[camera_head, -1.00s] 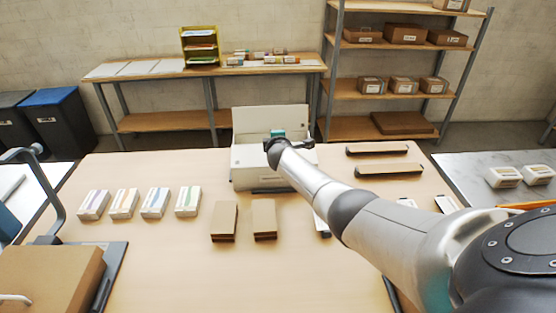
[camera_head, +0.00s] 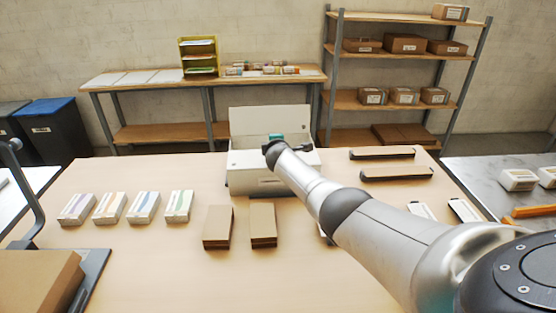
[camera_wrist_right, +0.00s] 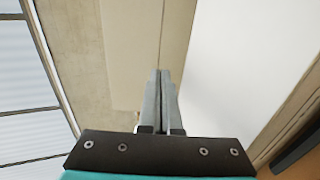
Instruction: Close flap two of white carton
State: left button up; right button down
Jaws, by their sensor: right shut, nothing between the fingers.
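The white carton (camera_head: 243,181) stands at the far middle of the table, with one broad flap (camera_head: 270,119) standing upright at its back. My right arm reaches over the carton. Its wrist, with a teal part, is above the carton's opening, in front of the upright flap, and hides part of the inside. In the right wrist view my right gripper (camera_wrist_right: 161,87) is shut and empty, its two fingers pressed together. A plain white surface, probably part of the carton, lies just right of the fingers; I cannot tell whether they touch it. My left gripper is not in view.
Several small cartons (camera_head: 142,207) stand in a row at left, and two brown boxes (camera_head: 263,224) lie in front of the white carton. Two dark-ended brown bars (camera_head: 396,174) lie at right. A shelf rack (camera_head: 405,56) and a side table (camera_head: 150,80) stand behind.

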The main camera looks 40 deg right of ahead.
jog(key=shift+f, duration=0.15)
dwell(0.6)
jog(key=shift+r+p, duration=1.25)
jog(key=shift+r, duration=0.05)
notch_tip(320, 180, up, 4)
jog(key=p, duration=0.3)
jog(key=shift+f+p, duration=0.2)
jog(key=shift+p, duration=0.15)
notch_tip(320, 180, up, 9)
jog(key=p, duration=0.4)
jog(key=shift+r, duration=0.2)
jog(key=shift+f, duration=0.1)
